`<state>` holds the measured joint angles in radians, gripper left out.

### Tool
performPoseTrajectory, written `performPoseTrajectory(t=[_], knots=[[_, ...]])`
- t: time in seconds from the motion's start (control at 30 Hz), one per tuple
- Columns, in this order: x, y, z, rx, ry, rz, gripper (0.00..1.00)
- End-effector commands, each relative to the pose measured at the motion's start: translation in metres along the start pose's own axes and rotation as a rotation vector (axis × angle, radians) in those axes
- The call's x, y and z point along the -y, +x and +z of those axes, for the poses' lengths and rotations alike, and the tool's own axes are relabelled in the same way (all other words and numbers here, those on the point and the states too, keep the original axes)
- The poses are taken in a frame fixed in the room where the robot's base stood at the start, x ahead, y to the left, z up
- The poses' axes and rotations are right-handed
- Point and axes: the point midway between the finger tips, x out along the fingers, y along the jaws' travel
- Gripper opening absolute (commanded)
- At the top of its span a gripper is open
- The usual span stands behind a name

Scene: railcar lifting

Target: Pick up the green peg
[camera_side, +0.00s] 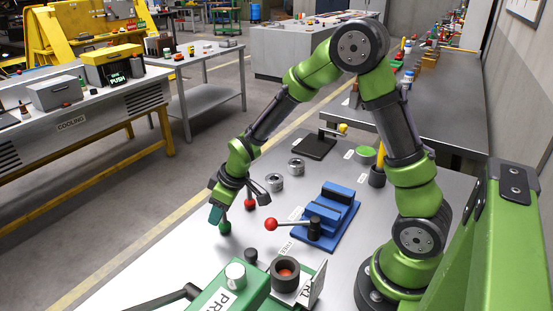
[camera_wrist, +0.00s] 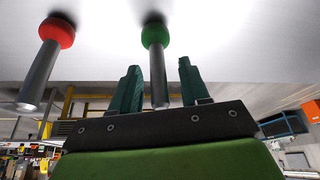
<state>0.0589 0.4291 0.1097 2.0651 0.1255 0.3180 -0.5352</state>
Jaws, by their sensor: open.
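The green peg has a green ball end and a grey shaft; in the side view its ball (camera_side: 225,228) is low at the table's left part, just below my gripper (camera_side: 219,212). In the wrist view the green peg (camera_wrist: 158,72) has its ball end at the pale table top and its shaft pointing toward the camera. My gripper (camera_wrist: 158,88) is open there, with its dark green fingers on either side of the shaft. A gap shows on each side, wider on the right.
A red peg (camera_side: 250,204) is close to the right of my gripper; in the wrist view it stands at left (camera_wrist: 40,75). A blue vise (camera_side: 327,215) with a red-knobbed handle (camera_side: 271,225) lies right. A green press (camera_side: 228,292) is in front. Two metal rings (camera_side: 275,182) lie behind.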

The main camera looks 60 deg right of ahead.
Motion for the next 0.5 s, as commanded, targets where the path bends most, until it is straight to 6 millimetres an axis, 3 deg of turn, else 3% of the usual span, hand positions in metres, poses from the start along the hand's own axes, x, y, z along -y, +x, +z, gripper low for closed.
performPoseTrajectory(t=[0.07, 0.33, 0.5], knots=[[0.0000, -0.0003, -0.0001, 0.000, 0.000, 0.000, 0.42], [0.0000, -0.0005, -0.0001, 0.000, 0.000, 0.000, 0.01], [-0.0001, -0.0007, -0.0004, -0.001, 0.000, 0.000, 0.00]])
